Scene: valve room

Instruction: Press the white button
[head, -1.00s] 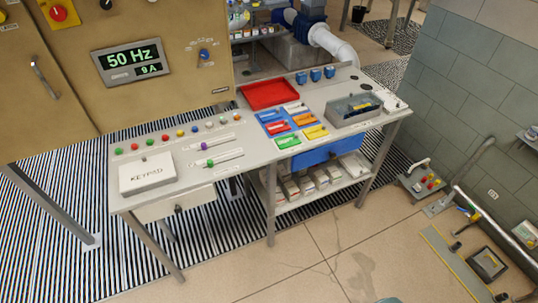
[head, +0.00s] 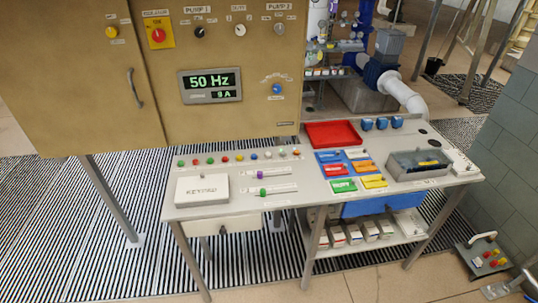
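A row of small coloured buttons (head: 240,157) runs along the back of the grey table's left part, below the cabinet. A small whitish button (head: 268,154) stands in the right half of this row, just right of a blue button (head: 254,156). The buttons are tiny here, and the exact colours at the row's right end are hard to tell. Neither of my grippers shows in the head view, so nothing of mine touches or covers the buttons.
The grey table (head: 240,214) carries a white keypad box (head: 202,190), two sliders (head: 262,191), a red tray (head: 333,134), coloured blocks and a grey box (head: 418,164). A tan cabinet (head: 80,80) with a "50 Hz" display (head: 210,85) stands behind. Striped flooring lies around.

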